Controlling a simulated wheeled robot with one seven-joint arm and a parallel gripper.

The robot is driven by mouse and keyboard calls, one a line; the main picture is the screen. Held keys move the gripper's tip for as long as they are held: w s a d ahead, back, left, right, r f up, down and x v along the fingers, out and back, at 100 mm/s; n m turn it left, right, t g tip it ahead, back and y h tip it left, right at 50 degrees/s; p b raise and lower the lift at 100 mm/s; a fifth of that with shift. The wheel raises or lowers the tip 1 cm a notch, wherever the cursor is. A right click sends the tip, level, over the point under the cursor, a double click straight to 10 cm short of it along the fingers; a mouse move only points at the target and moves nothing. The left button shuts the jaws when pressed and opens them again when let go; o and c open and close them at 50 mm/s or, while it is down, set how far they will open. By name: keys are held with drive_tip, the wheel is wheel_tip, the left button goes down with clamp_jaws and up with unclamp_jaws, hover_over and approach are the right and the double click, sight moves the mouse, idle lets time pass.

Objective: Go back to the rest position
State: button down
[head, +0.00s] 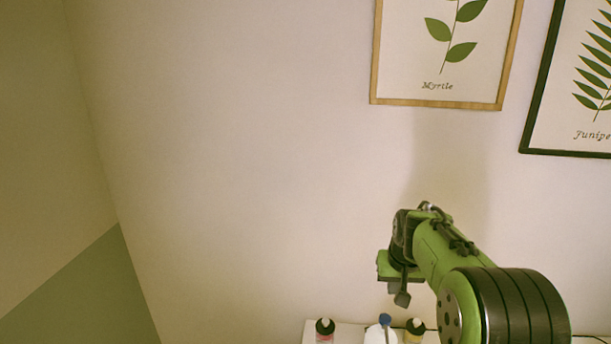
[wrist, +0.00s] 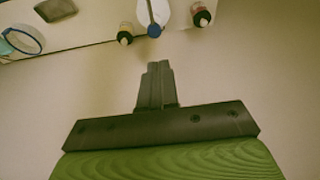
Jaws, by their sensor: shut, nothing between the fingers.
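My gripper (head: 402,299) shows in the head view, in front of the pale wall and above the left part of a white shelf or table edge. In the wrist view my gripper (wrist: 158,68) has its two dark fingers together with nothing between them. The fingertips are apart from the bottles near the top of that view.
In the head view, a bottle with a black and white top (head: 325,328), a blue-topped white item (head: 384,322) and another bottle (head: 415,328) stand on the white surface (head: 350,332). A Myrtle picture (head: 440,50) and a Juniper picture (head: 585,90) hang above.

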drive_tip(key=s+a+r+n+t+b, duration=0.1)
drive_tip(key=s+a+r, duration=0.2)
drive_tip(key=s, duration=0.6)
drive_tip(key=s+a+r+b, duration=0.1)
drive_tip(key=s+a+r, duration=0.25)
drive_tip(key=s, duration=0.45)
drive_tip(key=s+a+f, duration=0.1)
drive_tip(key=s+f, duration=0.1)
drive_tip(key=s, duration=0.5)
drive_tip(key=s+f, duration=0.2)
drive_tip(key=s, duration=0.5)
drive_tip(key=shift+s+a+n+t+y+b, duration=0.3)
drive_tip(key=shift+s+a+n+t+b, duration=0.1)
drive_tip(key=shift+b, duration=0.05)
drive_tip(key=w+d+r+m+g+p, duration=0.1)
drive_tip(key=w+d+r, duration=0.1)
drive_tip(key=w, duration=0.8)
drive_tip(key=w+d+r+p, duration=0.1)
drive_tip(key=w+d+r, duration=0.15)
drive_tip(key=w, duration=0.65)
drive_tip(key=w+d+f, duration=0.3)
drive_tip(key=w+f, duration=0.2)
drive_tip(key=w, duration=0.3)
drive_tip(key=w+d+f+m+g, duration=0.1)
drive_tip(key=w+d+f, duration=0.2)
drive_tip(key=w, duration=0.6)
wheel_tip(320, 180, down, 2)
drive_tip(key=shift+d+f+h+p, duration=0.15)
drive_tip(key=shift+f+h+p, duration=0.1)
drive_tip(key=shift+h+p, duration=0.15)
